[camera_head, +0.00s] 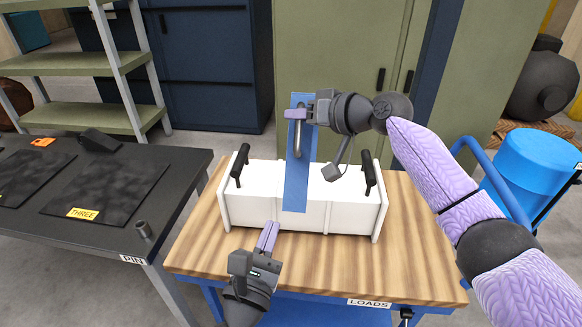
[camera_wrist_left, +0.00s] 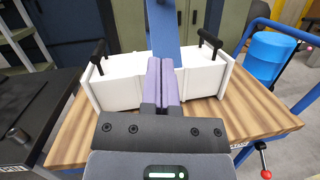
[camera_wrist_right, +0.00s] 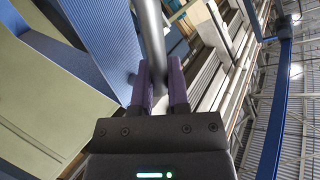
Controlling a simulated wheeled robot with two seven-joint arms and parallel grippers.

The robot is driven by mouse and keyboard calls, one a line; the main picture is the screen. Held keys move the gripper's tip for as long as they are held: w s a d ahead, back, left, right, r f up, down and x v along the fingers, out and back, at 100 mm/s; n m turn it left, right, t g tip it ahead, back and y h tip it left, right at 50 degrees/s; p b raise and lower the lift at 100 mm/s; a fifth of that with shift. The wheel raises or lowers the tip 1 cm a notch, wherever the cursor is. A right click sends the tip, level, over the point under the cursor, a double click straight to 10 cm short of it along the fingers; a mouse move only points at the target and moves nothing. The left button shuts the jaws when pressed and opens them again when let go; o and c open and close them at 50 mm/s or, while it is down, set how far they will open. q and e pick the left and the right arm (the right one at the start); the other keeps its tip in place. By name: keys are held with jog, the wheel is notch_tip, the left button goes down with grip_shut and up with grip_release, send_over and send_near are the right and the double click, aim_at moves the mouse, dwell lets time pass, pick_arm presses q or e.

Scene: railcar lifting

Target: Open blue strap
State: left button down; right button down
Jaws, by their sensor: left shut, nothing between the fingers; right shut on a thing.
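The blue strap (camera_head: 296,185) runs up the middle of the white box (camera_head: 250,208) and stands above its top. It also shows in the left wrist view (camera_wrist_left: 165,35) and beside my fingers in the right wrist view (camera_wrist_right: 103,40). My right gripper (camera_head: 297,114) is at the strap's upper part, shut on a grey metal bar (camera_wrist_right: 150,35); the bar's far end is out of that view. My left gripper (camera_head: 267,236) is shut and empty, low in front of the box and left of the strap; its closed fingers show in the left wrist view (camera_wrist_left: 164,80).
The box has two black handles (camera_head: 239,166) (camera_head: 370,173) and stands on the wooden-topped table (camera_head: 420,250). A black table (camera_head: 120,240) stands at the left, a blue drum (camera_head: 535,170) at the right. The tabletop right of the box is clear.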

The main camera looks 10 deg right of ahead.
pick_arm(q)
send_near(305, 153)
jog(key=w, duration=0.2)
jog(key=shift+w+d+r, duration=0.15)
jog(key=shift+w+r, duration=0.45)
jog(key=shift+r, duration=0.25)
jog(key=shift+w+d+r, duration=0.2)
jog(key=shift+w+r, duration=0.1)
jog(key=shift+r, duration=0.25)
